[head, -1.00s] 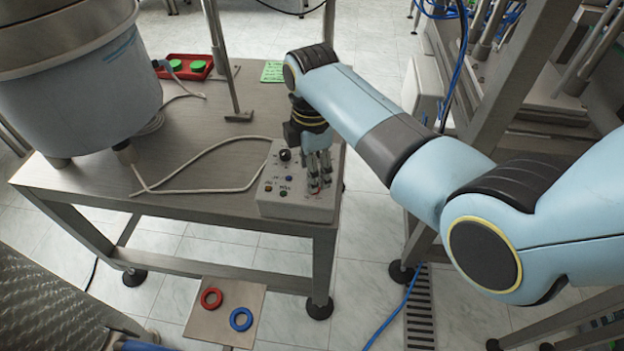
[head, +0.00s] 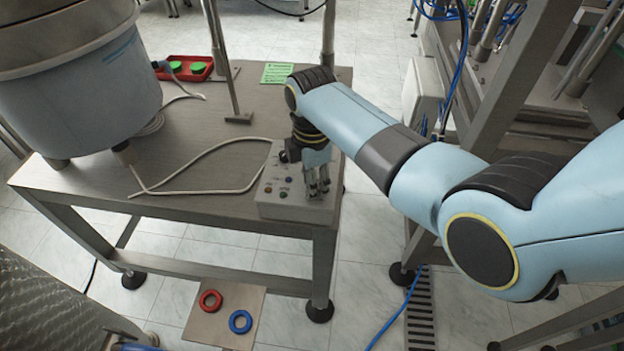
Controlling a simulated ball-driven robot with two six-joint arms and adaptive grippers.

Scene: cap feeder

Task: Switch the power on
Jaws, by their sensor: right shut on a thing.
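The grey control box (head: 292,208) sits at the front right corner of the steel table. Its sloped top carries a dark knob (head: 283,157) and several small coloured buttons (head: 268,190). My right gripper (head: 318,192) points down over the right side of the box, its fingers close together at the panel. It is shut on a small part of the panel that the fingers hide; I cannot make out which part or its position. My left gripper is out of view.
A large feeder bowl (head: 80,90) stands at the table's left. A white cable (head: 190,163) runs from it to the box. A red tray with green buttons (head: 190,67) and a green note (head: 277,72) lie behind. Red (head: 210,300) and blue rings (head: 240,321) lie below the table.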

